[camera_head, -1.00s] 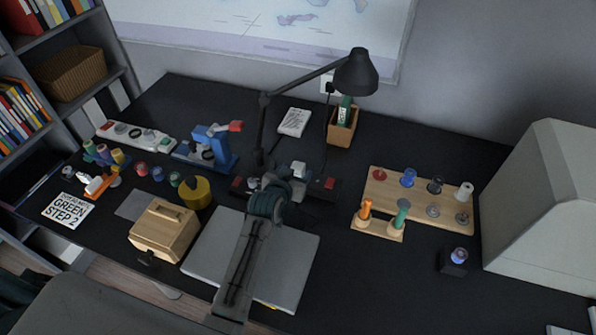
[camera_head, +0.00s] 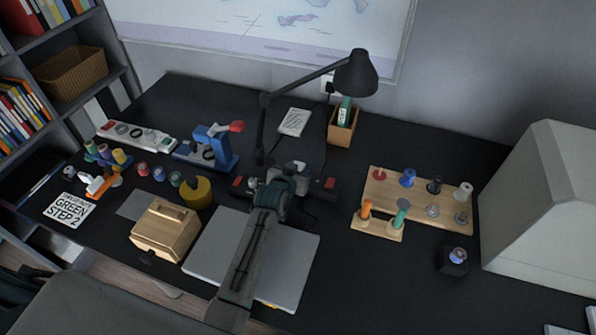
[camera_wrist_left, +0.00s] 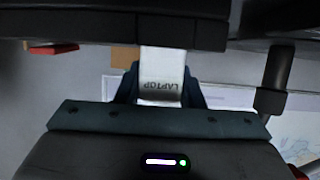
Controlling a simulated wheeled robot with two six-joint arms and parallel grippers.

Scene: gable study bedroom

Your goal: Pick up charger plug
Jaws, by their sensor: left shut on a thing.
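The charger plug (camera_wrist_left: 160,72) is a pale block with the upside-down word "LAPTOP" on it in the left wrist view. My left gripper (camera_wrist_left: 160,92) is shut on it, with a dark finger on each side. One end of the plug meets the edge of the black power strip (camera_wrist_left: 110,28); I cannot tell whether it is still seated. In the head view my left gripper (camera_head: 295,178) is over the power strip (camera_head: 318,190), which has red switches at its ends. The plug's pale top (camera_head: 299,166) shows just past the gripper. My right gripper is out of view.
A black desk lamp (camera_head: 357,73) arches just behind the strip. A closed grey laptop (camera_head: 290,262) lies under my left arm. A wooden peg board (camera_head: 455,222) is to the right, and a wooden box (camera_head: 164,230) to the left. The desk's front right is mostly clear.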

